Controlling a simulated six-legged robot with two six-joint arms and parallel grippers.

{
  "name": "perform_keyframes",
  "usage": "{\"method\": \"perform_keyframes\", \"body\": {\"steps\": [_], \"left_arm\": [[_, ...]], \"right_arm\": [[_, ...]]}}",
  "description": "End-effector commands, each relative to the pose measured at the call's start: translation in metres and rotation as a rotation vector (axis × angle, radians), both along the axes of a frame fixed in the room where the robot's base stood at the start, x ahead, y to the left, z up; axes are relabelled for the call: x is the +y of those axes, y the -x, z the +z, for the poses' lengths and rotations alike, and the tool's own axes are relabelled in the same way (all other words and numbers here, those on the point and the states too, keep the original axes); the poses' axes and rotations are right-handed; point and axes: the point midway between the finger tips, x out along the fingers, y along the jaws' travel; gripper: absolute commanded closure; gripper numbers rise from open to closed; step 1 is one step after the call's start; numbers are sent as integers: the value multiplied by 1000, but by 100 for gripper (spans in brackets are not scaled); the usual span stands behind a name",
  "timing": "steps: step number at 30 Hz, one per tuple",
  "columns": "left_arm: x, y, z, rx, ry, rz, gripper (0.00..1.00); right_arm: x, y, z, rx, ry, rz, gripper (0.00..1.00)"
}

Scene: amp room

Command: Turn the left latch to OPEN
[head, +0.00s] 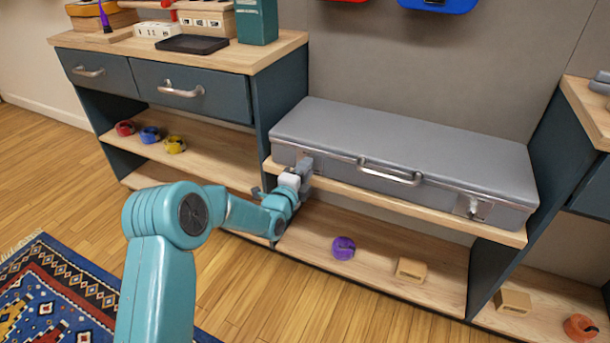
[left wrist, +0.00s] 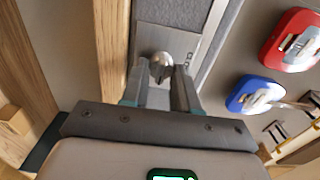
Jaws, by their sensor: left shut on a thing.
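A closed grey case (head: 400,150) lies on the wooden shelf, with a handle (head: 390,172) at the middle of its front. My left gripper (head: 298,178) is at the left end of the case front, over the left latch, which it mostly hides in the head view. In the left wrist view the left latch (left wrist: 160,65) shows as a rounded metal knob on a plate, between the fingertips of my left gripper (left wrist: 161,80), which is shut on it. Lettering on the plate is too small to read. The right latch (head: 474,208) is at the case's right end. My right gripper is not in view.
A cabinet with drawers (head: 165,90) stands left of the case. A purple roll (head: 343,247) and a wooden block (head: 411,269) lie on the shelf below. Red (left wrist: 292,40) and blue (left wrist: 254,94) wall-hung items are beside the case in the wrist view.

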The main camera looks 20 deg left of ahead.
Motion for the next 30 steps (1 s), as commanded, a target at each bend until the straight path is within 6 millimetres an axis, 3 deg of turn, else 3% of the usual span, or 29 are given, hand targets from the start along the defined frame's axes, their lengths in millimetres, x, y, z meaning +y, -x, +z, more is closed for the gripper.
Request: {"method": "perform_keyframes", "body": {"steps": [17, 18, 20, 30], "left_arm": [[0, 0, 0, 0, -32, -1, 100], [0, 0, 0, 0, -32, -1, 64], [0, 0, 0, -1, -32, -1, 48], [0, 3, 0, 1, -30, 0, 48]], "right_arm": [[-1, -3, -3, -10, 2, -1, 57], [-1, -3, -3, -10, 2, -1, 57], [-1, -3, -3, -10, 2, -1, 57], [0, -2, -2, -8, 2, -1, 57]]}}
